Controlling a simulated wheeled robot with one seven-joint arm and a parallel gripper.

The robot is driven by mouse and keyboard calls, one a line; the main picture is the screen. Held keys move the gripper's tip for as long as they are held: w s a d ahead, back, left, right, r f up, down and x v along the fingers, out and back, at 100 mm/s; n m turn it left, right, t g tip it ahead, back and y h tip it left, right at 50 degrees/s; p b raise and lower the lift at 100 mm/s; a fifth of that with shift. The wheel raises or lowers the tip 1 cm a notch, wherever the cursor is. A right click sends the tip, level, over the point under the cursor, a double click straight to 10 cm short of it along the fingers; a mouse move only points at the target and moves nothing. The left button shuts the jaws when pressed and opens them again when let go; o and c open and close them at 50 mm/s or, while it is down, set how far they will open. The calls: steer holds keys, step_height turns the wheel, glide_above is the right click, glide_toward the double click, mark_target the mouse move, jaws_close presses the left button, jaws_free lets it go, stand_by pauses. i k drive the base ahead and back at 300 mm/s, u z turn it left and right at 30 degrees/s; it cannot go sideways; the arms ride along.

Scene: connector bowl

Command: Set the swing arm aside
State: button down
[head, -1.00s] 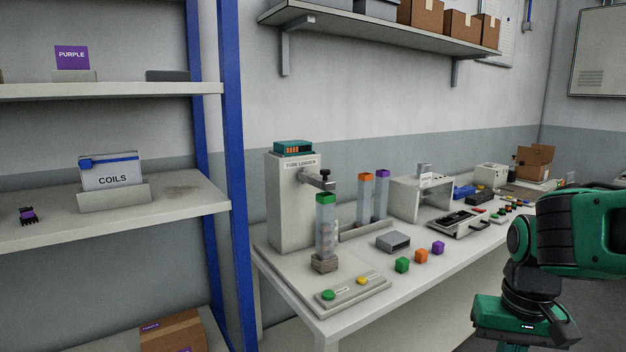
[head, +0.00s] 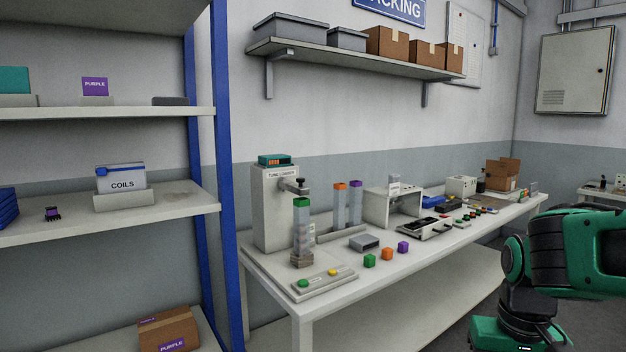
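The tube loader (head: 273,212) is a tall grey block at the left end of the workbench. The swing arm (head: 289,185), a short grey bar with a dark knob, sticks out from its upper right side. It sits just above a clear tube with a green cap (head: 301,203), which stands upright on a brownish block. I cannot tell if the arm touches the cap. Green and black links of my own arm show at the lower right, well apart from the loader. My gripper's fingers are not in view.
Behind stand an orange-capped tube (head: 340,205) and a purple-capped tube (head: 355,205). A panel (head: 322,284) with green and yellow buttons lies in front. A blue-posted shelf (head: 228,180) stands left.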

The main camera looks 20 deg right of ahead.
mark_target(299, 189)
steer(key=k, duration=0.75)
steer(key=u, duration=0.55)
steer(key=i, duration=2.15)
steer(key=z, duration=0.6)
